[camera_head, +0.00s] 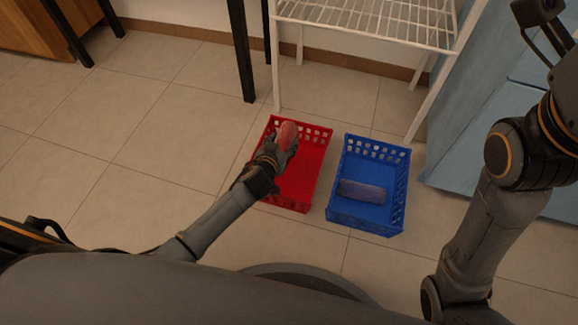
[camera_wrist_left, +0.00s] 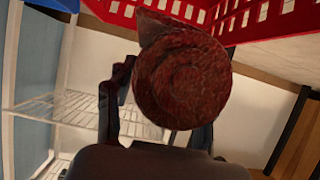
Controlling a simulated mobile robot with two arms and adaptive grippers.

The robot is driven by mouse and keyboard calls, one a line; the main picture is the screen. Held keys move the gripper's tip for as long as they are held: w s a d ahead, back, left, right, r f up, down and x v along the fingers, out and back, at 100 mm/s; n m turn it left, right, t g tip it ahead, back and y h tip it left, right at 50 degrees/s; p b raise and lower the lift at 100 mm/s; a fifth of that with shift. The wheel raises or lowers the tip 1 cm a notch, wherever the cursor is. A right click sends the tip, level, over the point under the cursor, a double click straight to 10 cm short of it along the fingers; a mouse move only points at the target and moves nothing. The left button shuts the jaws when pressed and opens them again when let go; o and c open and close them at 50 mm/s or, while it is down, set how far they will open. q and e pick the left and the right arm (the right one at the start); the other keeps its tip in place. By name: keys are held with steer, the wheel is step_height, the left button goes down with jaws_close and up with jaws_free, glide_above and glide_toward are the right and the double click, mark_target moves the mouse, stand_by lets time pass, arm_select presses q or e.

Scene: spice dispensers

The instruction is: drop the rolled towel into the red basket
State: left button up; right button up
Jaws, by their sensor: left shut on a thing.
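The rolled towel (camera_head: 288,133) is reddish, and its spiral end (camera_wrist_left: 183,78) fills the middle of the left wrist view. My left gripper (camera_head: 279,148) is shut on the towel and holds it over the red basket. The red basket (camera_head: 302,188) stands on the floor, and its perforated rim (camera_wrist_left: 265,20) shows along the top of the left wrist view. The height of the towel above the basket floor is hard to tell.
A blue basket (camera_head: 370,215) stands right of the red one, with a bluish-grey roll (camera_head: 361,191) lying in it. A white wire rack (camera_head: 370,22) stands behind the baskets. A light-blue cabinet (camera_head: 480,120) is at the right. The tiled floor at the left is clear.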

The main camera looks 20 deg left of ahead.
arm_select(q)
steer(key=shift+r, duration=0.1)
steer(key=o, duration=1.3)
steer(key=shift+s, duration=0.1)
steer(key=v, duration=1.1)
steer(key=shift+s+r, duration=0.2)
steer(key=shift+s, duration=0.15)
